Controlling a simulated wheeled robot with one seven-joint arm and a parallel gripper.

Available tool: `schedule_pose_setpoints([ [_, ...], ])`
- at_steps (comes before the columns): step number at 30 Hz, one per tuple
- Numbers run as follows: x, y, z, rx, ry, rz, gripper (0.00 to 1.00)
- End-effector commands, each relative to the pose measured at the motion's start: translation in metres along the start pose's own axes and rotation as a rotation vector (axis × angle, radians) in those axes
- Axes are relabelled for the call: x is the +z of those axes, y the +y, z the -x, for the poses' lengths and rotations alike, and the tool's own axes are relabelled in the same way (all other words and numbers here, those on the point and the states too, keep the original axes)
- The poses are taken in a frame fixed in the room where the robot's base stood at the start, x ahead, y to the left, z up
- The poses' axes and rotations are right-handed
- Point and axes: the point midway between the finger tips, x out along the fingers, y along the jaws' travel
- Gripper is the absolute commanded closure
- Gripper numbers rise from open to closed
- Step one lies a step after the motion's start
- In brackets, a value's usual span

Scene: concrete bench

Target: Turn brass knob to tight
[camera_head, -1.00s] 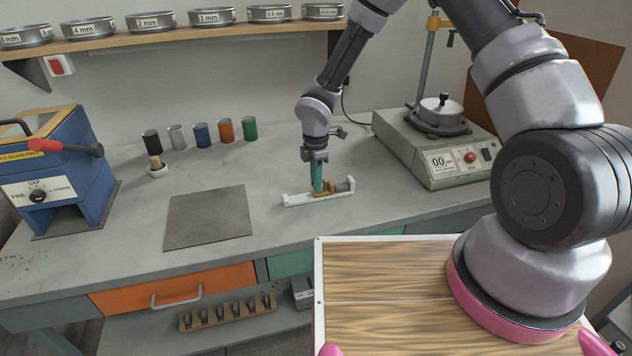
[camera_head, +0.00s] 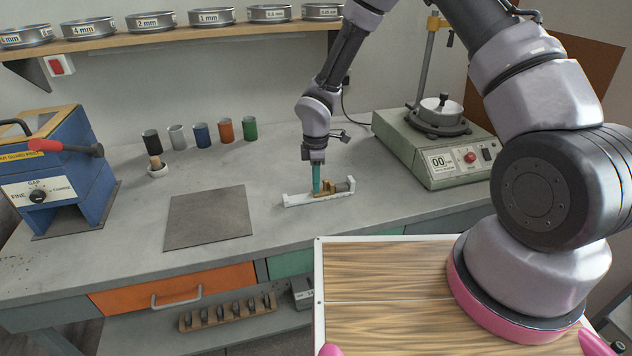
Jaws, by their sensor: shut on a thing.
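The brass knob (camera_head: 329,187) belongs to a small brass clamp fitting on a white holder (camera_head: 303,200) that lies on the bench. A dark grey cylinder (camera_head: 344,186) lies on its side at the right of the brass part. My gripper (camera_head: 317,187) points down at the holder, its teal fingers at the left of the brass part. The fingers look close together and shut on the brass knob. The exact contact is too small to see, and the fingers hide part of the knob.
A grey plate (camera_head: 208,217) lies on the bench to the left. A blue crusher (camera_head: 75,180) is at far left, a green shaker machine (camera_head: 440,150) at right. Bench around the holder is clear.

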Motion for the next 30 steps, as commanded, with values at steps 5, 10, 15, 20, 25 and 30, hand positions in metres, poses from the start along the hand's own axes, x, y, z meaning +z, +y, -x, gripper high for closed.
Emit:
schedule_pose_setpoints([
  [5, 0.000, 0.000, 0.000, 0.000, 0.000, 0.000, 0.48],
  [10, 0.000, 0.000, 0.000, 0.000, 0.000, 0.000, 0.48],
  [15, 0.000, 0.000, 0.005, 0.001, 0.001, 0.000, 0.48],
  [20, 0.000, 0.001, 0.029, 0.003, 0.001, -0.001, 0.48],
  [25, 0.000, 0.001, 0.065, 0.004, 0.002, -0.001, 0.48],
  [30, 0.000, 0.001, 0.093, 0.002, 0.001, -0.002, 0.48],
])
